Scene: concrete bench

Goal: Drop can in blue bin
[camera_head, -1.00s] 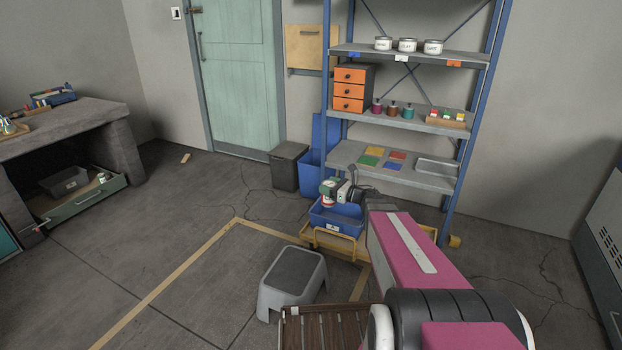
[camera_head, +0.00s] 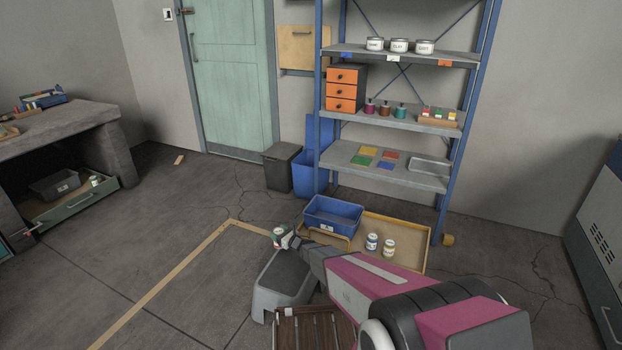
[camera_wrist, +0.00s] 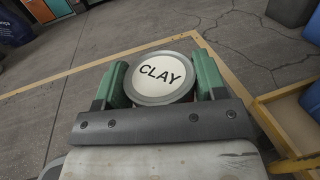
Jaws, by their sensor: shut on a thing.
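My gripper (camera_head: 288,240) is shut on a can (camera_head: 278,233) with a green and red label, held upright above the grey step stool. In the wrist view the can's round lid (camera_wrist: 161,76) reads CLAY, between the two green fingers. A tall blue bin (camera_head: 309,172) with its lid raised stands on the floor beside the shelf's left post, farther back than the can. A low open blue tub (camera_head: 334,216) is on the yellow-edged tray, right of and behind the can. The tub partly shows at the wrist view's right edge (camera_wrist: 312,100).
The grey step stool (camera_head: 283,280) is beneath my gripper. A dark grey bin (camera_head: 280,170) stands left of the tall blue bin. Two cans (camera_head: 372,242) stand on the yellow-edged tray (camera_head: 412,236). Floor left of the stool is clear.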

